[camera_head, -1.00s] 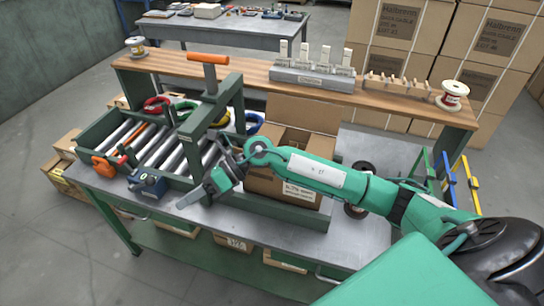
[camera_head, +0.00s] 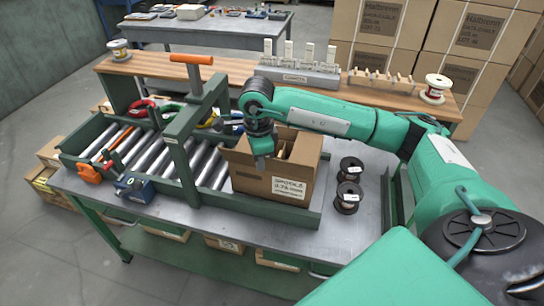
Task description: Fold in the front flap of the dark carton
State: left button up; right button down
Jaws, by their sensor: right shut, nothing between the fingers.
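The brown carton (camera_head: 246,178) sits on the green-framed roller stand at the middle of the bench, with a printed label on its front face. Its top is at least partly open, and pale contents show inside. My right gripper (camera_head: 263,163) points down at the carton's front left top edge, shut and empty. The gripper and forearm cover part of the carton's opening and back. I cannot tell the exact angle of the front flap, or whether the fingers touch it. My left gripper is not in view.
Two dark spools (camera_head: 348,196) stand right of the carton. A green post with an orange handle (camera_head: 191,59) rises left of it, beside the rollers (camera_head: 147,157). The bench front is clear.

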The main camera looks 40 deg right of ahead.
jog(key=shift+f+b, duration=0.95)
jog(key=shift+f, duration=1.9)
jog(key=shift+w+d+r, duration=0.1)
jog(key=shift+w+d, duration=1.2)
jog(key=shift+d, duration=0.3)
jog(key=shift+w+d+r, duration=0.1)
jog(key=shift+w+d, duration=1.2)
jog(key=shift+d, duration=0.3)
jog(key=w+d+b, duration=0.1)
jog(key=w+d+f+b, duration=0.2)
jog(key=d, duration=0.1)
jog(key=shift+w+f+b, duration=0.1)
jog(key=shift+f+b, duration=0.15)
jog(key=shift+b, duration=0.05)
notch_tip(320, 180, up, 9)
jog(key=p, duration=0.4)
